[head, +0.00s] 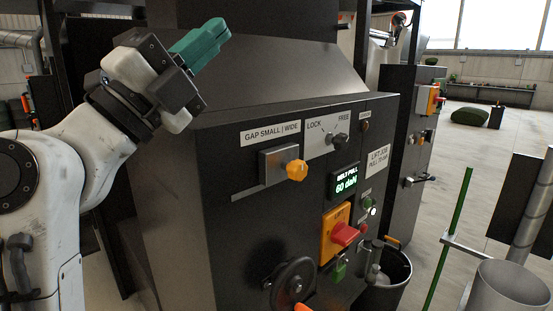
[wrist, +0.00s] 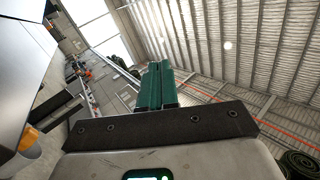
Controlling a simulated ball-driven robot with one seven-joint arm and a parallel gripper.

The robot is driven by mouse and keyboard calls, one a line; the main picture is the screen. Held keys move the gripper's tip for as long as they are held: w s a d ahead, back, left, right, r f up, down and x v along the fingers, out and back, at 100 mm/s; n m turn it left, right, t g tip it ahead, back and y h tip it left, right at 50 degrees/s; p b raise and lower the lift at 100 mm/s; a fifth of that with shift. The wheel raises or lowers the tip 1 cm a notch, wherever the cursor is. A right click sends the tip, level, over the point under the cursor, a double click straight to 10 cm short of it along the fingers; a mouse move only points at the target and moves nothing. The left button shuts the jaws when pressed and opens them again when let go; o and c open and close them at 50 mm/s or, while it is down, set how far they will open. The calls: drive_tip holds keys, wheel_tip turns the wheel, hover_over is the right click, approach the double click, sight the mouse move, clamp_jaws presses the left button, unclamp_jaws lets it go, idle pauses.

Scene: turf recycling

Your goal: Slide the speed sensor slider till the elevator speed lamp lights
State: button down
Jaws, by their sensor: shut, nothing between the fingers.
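My gripper (head: 222,30) is raised above the black machine's left top edge, its teal fingers shut and empty, pointing up and right. The shut fingers also show in the wrist view (wrist: 155,68). An orange knob (head: 296,170) sits on a grey plate (head: 275,163) at a horizontal slot, under a label reading "GAP SMALL | WIDE". My gripper is up and left of it, well apart. No label for a speed sensor is readable, so I cannot tell whether this is that slider. A small dark amber lamp (head: 365,126) looks unlit; its caption is unreadable.
The panel also holds a LOCK/FREE knob (head: 340,141), a display reading 60 daN (head: 345,182), a red switch (head: 345,235) and a black handwheel (head: 293,284). Another cabinet (head: 397,150) stands behind right. A green pole (head: 447,240) and grey cylinder (head: 508,290) stand at right.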

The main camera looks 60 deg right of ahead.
drive_tip(key=s+d+f+y, duration=0.1)
drive_tip(key=s+d+y, duration=0.1)
drive_tip(key=y, duration=0.2)
drive_tip(key=n+t+y+p, duration=0.15)
drive_tip(key=t+y, duration=0.35)
drive_tip(key=y, duration=0.5)
approach(290, 175)
drive_tip(key=b+x, duration=0.5)
drive_tip(key=shift+w+f, duration=0.1)
drive_tip(key=shift+f, duration=0.1)
drive_tip(key=shift+d+f, duration=0.1)
drive_tip(key=shift+d, duration=0.5)
